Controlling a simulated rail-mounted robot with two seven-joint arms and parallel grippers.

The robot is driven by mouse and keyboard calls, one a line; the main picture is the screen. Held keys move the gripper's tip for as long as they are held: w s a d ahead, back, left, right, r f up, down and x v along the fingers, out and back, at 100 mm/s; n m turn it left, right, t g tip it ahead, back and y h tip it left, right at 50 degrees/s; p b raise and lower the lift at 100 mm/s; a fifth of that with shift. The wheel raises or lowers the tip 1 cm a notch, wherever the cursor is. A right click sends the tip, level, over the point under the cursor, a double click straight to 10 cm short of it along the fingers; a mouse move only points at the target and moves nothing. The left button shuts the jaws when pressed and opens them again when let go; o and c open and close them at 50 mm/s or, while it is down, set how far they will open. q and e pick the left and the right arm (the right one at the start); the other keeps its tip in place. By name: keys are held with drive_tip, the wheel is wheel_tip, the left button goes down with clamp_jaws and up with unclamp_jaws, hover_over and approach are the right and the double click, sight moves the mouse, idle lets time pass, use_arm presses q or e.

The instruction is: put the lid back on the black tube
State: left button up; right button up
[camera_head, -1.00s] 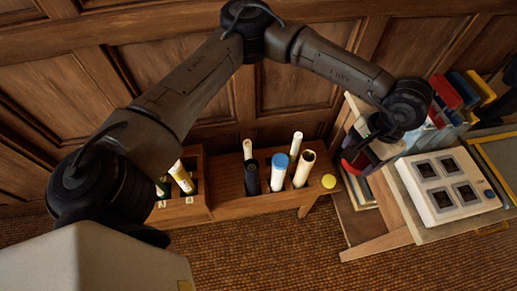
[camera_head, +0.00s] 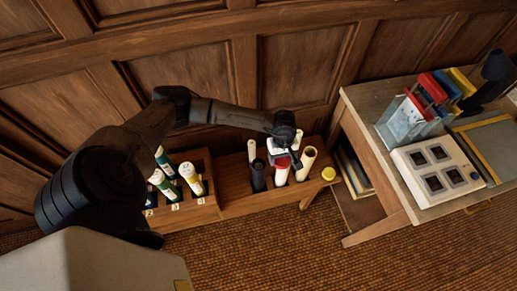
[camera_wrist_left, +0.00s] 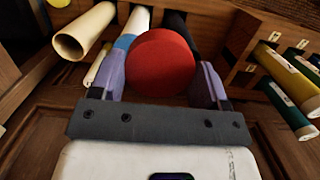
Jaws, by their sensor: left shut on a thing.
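My left gripper (camera_head: 284,150) is shut on a red lid (camera_head: 282,162), a round disc that shows between the fingers in the left wrist view (camera_wrist_left: 160,62). The black tube (camera_head: 258,176) stands upright in the wooden rack, just left of the gripper, with a dark, bare top end. In the left wrist view the black tube (camera_wrist_left: 178,24) shows partly behind the lid. The lid is over the rack near the blue-capped tube (camera_wrist_left: 125,42), apart from the black tube in the head view. My right gripper is not in view.
An open cream tube (camera_head: 307,160) stands close to the right of the gripper, and a thin white tube (camera_head: 251,150) behind the black one. A yellow ball-like thing (camera_head: 328,174) is at the rack's right end. A table (camera_head: 375,140) stands right.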

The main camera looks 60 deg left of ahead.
use_arm(q)
drive_tip(key=shift+s+a+f+n+b, duration=0.35)
drive_tip(key=shift+s+a+f+n, duration=0.2)
drive_tip(key=shift+s+a+f, duration=0.55)
drive_tip(key=shift+s+a+f+n+b, duration=0.3)
drive_tip(key=shift+s+a+f+n, duration=0.35)
drive_tip(key=shift+a+f, duration=0.85)
drive_tip(key=shift+s+a+f+n+b, duration=0.4)
drive_tip(key=shift+s+a+f, duration=0.7)
drive_tip(key=shift+f, duration=0.3)
drive_tip(key=shift+w+a+f+b, duration=0.1)
drive_tip(key=shift+f+b, duration=0.75)
drive_tip(key=shift+f, duration=0.15)
drive_tip(key=shift+f+b, duration=0.1)
drive_tip(key=shift+b, duration=0.4)
drive_tip(key=o, duration=1)
